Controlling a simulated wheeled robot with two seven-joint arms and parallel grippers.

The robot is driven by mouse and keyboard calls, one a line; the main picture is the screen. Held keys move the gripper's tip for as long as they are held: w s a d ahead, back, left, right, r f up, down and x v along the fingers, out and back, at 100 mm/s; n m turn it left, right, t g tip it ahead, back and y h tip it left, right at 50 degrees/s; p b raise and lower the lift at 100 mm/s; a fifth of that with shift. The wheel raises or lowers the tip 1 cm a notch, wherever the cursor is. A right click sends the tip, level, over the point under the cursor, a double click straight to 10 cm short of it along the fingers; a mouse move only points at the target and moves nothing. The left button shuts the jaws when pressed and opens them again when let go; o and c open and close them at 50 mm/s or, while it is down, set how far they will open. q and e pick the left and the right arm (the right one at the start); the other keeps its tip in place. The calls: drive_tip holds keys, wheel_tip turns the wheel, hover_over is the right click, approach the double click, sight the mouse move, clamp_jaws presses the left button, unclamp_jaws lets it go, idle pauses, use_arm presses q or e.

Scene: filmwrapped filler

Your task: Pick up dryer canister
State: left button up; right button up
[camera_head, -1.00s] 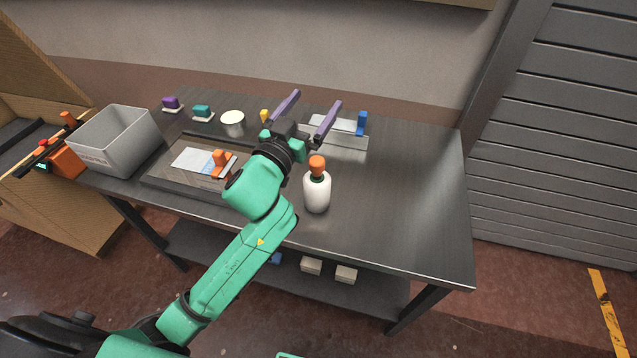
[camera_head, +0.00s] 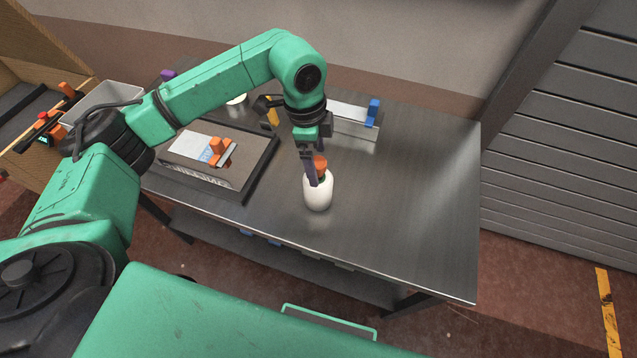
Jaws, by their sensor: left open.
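The dryer canister, which I take to be the white bottle with an orange cap (camera_head: 319,193), stands upright near the front edge of the dark metal table (camera_head: 415,190). My left gripper (camera_head: 313,180) points down over the bottle, with its purple fingers at cap height. One finger overlaps the bottle's left upper side in the picture; the other is mostly hidden. The jaws are open; whether a finger touches the bottle I cannot tell. My right gripper is out of view.
A dark tray (camera_head: 262,160) with a card and an orange clip (camera_head: 219,150) lies left of the bottle. A clear holder with a blue clip (camera_head: 372,112) stands behind. A grey bin (camera_head: 118,95) is partly hidden by my left arm. The table's right side is clear.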

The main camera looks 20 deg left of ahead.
sight(320, 178)
use_arm(q)
drive_tip(key=f+p, duration=0.1)
drive_tip(key=f, duration=0.2)
drive_tip(key=f+p, duration=0.1)
drive_tip(key=f, duration=0.3)
drive_tip(key=shift+w+d+p, duration=0.2)
drive_tip(key=shift+p, duration=0.2)
drive_tip(key=shift+d+f, duration=0.1)
drive_tip(key=shift+f, duration=0.4)
drive_tip(key=c, duration=1.5)
drive_tip(key=shift+w+r, duration=0.1)
clamp_jaws()
drive_tip(key=shift+r, duration=0.1)
